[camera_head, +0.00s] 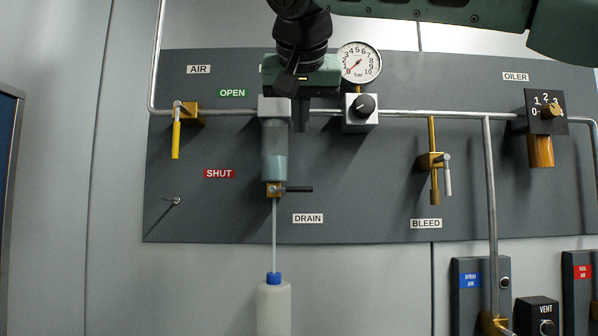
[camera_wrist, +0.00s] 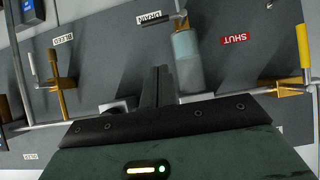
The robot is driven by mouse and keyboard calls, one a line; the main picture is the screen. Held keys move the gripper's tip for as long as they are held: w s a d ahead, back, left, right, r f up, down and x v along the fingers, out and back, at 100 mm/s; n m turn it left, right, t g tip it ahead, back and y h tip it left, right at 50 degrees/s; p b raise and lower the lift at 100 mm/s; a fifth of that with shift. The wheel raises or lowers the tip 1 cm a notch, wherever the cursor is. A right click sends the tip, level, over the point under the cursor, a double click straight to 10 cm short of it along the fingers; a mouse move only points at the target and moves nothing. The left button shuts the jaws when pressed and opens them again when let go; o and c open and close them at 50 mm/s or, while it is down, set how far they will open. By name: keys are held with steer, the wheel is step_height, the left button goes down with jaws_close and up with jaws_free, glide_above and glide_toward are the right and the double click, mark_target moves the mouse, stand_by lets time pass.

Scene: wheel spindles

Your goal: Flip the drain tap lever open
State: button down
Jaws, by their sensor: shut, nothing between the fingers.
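The drain tap (camera_head: 275,189) is a small brass body under the clear filter bowl (camera_head: 274,150), above the DRAIN label. Its black lever (camera_head: 300,189) points right, level, across the outlet line. A pale tube runs down from the tap to a bottle. My gripper (camera_head: 301,118) is in front of the panel, to the right of the bowl's top and above the lever, apart from the lever. Its fingers are together and empty. In the wrist view the closed fingers (camera_wrist: 157,88) point toward the panel, with the tap (camera_wrist: 180,22) beyond them, upside down; the lever is small there.
A pressure gauge (camera_head: 359,63) and black knob (camera_head: 364,105) are right of my gripper. A yellow-handled air valve (camera_head: 177,137) is left; the bleed valve (camera_head: 435,161) and oiler (camera_head: 541,150) are right. The bottle (camera_head: 273,306) stands below. Bare panel lies right of the lever.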

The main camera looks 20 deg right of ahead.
steer(key=p, duration=0.3)
glide_above(292, 190)
steer(key=s, duration=0.3)
step_height(292, 190, down, 5)
steer(key=shift+w+d+f+p, duration=0.1)
steer(key=shift+d+f+p, duration=0.05)
steer(key=shift+f, duration=0.45)
steer(key=shift+w+d+f+p, duration=0.1)
steer(key=shift+w+f+p, duration=0.1)
steer(key=shift+f, duration=0.4)
steer(key=shift+w+d+f+p, duration=0.1)
steer(key=shift+d+f+p, duration=0.05)
steer(key=shift+f, duration=0.45)
steer(key=shift+f, duration=0.1)
steer(key=shift+d+f+b, duration=0.1)
steer(key=shift+b, duration=0.6)
